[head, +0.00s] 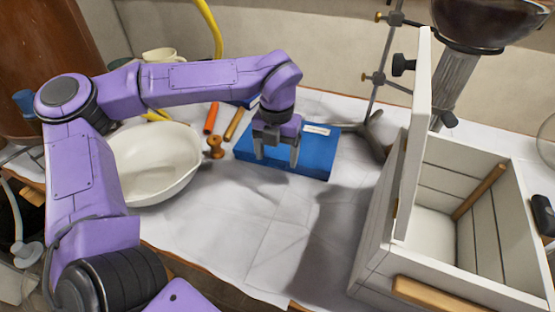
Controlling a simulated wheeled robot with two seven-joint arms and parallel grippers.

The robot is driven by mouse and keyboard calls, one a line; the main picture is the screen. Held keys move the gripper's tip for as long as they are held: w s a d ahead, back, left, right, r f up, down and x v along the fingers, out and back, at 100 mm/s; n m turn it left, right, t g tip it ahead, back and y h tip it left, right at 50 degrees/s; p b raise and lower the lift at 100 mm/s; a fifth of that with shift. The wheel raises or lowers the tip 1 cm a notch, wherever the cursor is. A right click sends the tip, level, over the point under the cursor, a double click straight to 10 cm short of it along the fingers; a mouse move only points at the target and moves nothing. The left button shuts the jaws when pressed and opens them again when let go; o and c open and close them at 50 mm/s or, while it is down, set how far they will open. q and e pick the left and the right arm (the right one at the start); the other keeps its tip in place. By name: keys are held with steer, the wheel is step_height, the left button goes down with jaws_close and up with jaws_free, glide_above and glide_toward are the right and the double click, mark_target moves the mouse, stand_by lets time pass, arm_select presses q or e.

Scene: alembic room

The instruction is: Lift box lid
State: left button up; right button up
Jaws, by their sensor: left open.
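The white wooden box (375,235) stands at the right on the table. Its lid (416,140) stands upright along the box's left side, so the box is open and its bare inside shows. My left gripper (278,156) is open and points down over a flat blue book or case (312,155), well to the left of the box and apart from the lid. Nothing shows between its fingers. Whether the fingertips touch the blue thing I cannot tell. My right gripper is not in view.
A white basin (155,165) stands at the left under my left arm. Orange and brown sticks (211,118) and a small wooden piece (215,147) lie beside it. A metal stand (375,130) rises behind the box. The cloth between blue thing and box is clear.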

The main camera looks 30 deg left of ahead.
arm_select(q)
steer(key=shift+s+f, duration=0.1)
steer(key=shift+f, duration=0.9)
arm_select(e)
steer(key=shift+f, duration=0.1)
